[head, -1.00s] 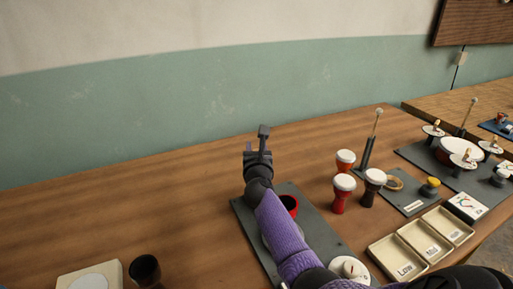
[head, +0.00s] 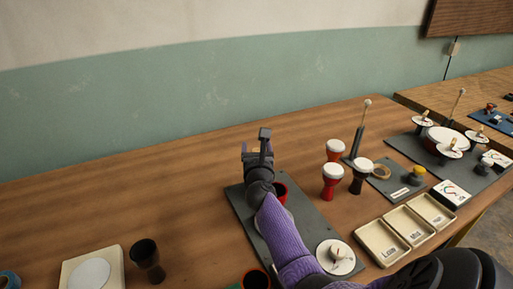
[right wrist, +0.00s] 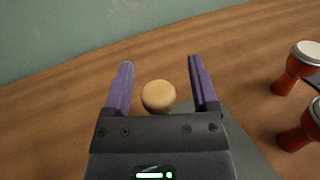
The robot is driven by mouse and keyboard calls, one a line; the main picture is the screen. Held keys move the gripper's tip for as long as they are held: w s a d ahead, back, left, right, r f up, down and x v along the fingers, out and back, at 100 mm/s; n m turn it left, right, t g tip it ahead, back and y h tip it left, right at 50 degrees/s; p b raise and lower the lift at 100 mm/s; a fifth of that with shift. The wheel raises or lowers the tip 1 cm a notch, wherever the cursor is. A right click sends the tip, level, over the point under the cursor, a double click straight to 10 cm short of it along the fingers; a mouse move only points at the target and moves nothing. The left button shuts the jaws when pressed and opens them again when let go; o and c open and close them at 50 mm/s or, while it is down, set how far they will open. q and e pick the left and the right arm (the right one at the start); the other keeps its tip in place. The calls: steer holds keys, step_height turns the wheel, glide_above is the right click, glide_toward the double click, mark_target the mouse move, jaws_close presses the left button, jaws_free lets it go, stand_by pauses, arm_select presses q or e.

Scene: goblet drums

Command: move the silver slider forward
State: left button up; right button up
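My right gripper (head: 258,147) hangs above the far end of a dark grey board (head: 318,222). In the right wrist view its two purple fingers (right wrist: 160,85) are spread apart. A round pale wooden knob (right wrist: 158,96) shows between them, and I cannot tell whether anything touches it. I cannot make out a silver slider; my right arm covers much of the board. A red cup-like piece (head: 281,190) stands on the board beside my arm, and a white dial (head: 336,258) sits at its near end. My left gripper is not in view.
Red and dark goblet drums (head: 332,180) with white heads stand right of the board. Labelled cream trays (head: 382,243) lie nearer on the right. A dark goblet (head: 147,258) and a white pad (head: 92,272) are at lower left. The table left of the board is mostly clear.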

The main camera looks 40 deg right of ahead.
step_height(320, 180, up, 9)
steer(key=p, duration=0.7)
steer(key=shift+r, duration=0.15)
steer(key=shift+r+p, duration=0.45)
steer(key=shift+p, duration=0.05)
steer(key=shift+f, duration=0.1)
